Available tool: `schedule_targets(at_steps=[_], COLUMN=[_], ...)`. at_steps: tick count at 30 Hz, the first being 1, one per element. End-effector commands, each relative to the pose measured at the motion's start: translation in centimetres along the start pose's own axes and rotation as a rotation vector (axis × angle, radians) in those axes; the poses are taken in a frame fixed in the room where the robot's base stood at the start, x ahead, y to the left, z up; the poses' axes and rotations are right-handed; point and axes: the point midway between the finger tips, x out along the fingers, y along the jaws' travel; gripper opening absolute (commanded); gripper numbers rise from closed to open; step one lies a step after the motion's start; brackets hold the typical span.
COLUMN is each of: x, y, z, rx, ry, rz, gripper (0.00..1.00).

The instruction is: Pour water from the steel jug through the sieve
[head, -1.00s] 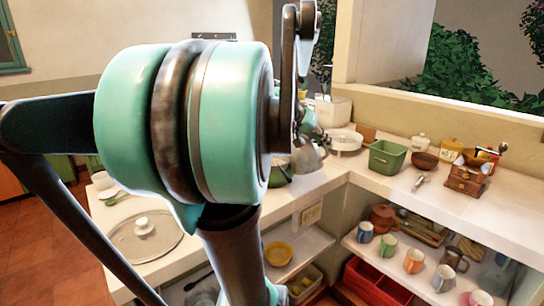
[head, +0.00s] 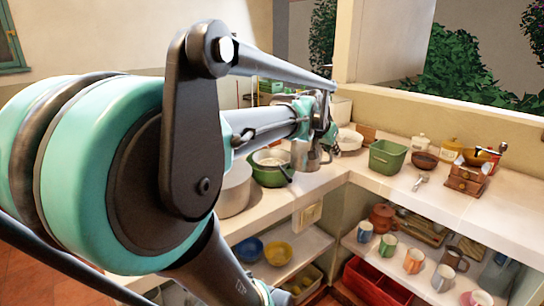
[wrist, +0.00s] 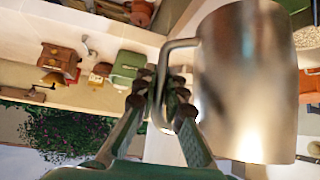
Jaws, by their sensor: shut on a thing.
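The steel jug (wrist: 250,80) fills the right of the wrist view, and it also shows in the head view (head: 307,160) above the counter. My gripper (wrist: 162,95) is shut on the jug's handle; in the head view my gripper (head: 325,125) is partly hidden behind my arm. The jug's inside is not visible, so I cannot tell its water level. Left of the jug in the head view stands a green pot (head: 265,178) with a pale round piece in its mouth, which looks like the sieve (head: 271,157).
A grey pot (head: 234,190) stands left of the green pot, partly behind my arm. A white round dish (head: 349,139), a green bin (head: 390,158), a brown bowl (head: 425,160) and a small wooden drawer box (head: 467,179) stand along the counter. Mugs fill the shelf below.

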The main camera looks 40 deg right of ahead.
Motion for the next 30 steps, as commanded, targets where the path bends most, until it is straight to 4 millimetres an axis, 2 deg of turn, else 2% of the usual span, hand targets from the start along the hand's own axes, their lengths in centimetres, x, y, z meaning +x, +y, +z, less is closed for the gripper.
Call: schedule_targets(at_steps=[13, 30], x=[-3.4, -3.6], y=[-0.1, -0.1], z=[-3.4, -3.7], rx=[0.001, 0.001], ry=[0.002, 0.002], rz=[-0.001, 0.000], gripper=[0.00, 0.00])
